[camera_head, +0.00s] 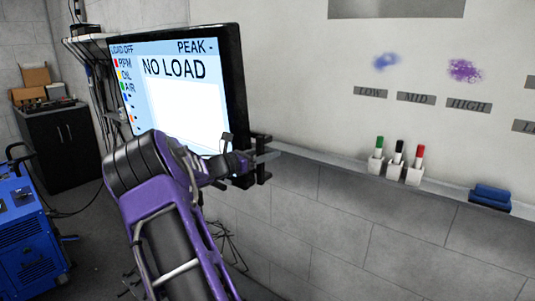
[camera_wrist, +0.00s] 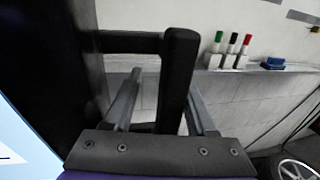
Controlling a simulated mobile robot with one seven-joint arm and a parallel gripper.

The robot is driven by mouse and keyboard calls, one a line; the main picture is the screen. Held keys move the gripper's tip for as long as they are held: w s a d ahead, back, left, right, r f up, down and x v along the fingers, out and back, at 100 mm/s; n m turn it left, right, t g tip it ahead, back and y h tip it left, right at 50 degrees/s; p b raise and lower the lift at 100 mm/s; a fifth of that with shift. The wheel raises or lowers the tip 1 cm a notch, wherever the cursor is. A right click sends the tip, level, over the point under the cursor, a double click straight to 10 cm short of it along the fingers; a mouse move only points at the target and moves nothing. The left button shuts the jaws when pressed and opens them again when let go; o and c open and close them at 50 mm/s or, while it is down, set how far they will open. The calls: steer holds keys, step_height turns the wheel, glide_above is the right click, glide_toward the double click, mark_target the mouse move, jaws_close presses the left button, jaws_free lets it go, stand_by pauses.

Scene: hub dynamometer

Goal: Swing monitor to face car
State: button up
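The monitor (camera_head: 188,92) hangs at the wall, its lit screen reading "NO LOAD" and turned toward the left front of the head view. In the wrist view its dark edge (camera_wrist: 50,50) fills the left side. A black handle (camera_wrist: 178,75) projects from this edge, with an upright bar. My gripper (camera_head: 262,155) is at the monitor's lower right edge. In the wrist view my gripper (camera_wrist: 163,75) is open, with one finger on each side of the handle bar and visible gaps. A wheel (camera_wrist: 297,170), perhaps the car's, shows at lower right; the rest is out of view.
A ledge (camera_head: 330,169) runs along the wall beside the monitor, holding markers (camera_head: 398,160) in white holders and a blue eraser (camera_head: 491,196). A blue machine (camera_head: 28,235) and a black cabinet (camera_head: 63,145) stand at left. Cables hang behind the monitor.

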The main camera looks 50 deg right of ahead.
steer(key=w+a, duration=0.2)
steer(key=a, duration=1.5)
steer(key=shift+w, duration=0.25)
steer(key=shift+a, duration=0.1)
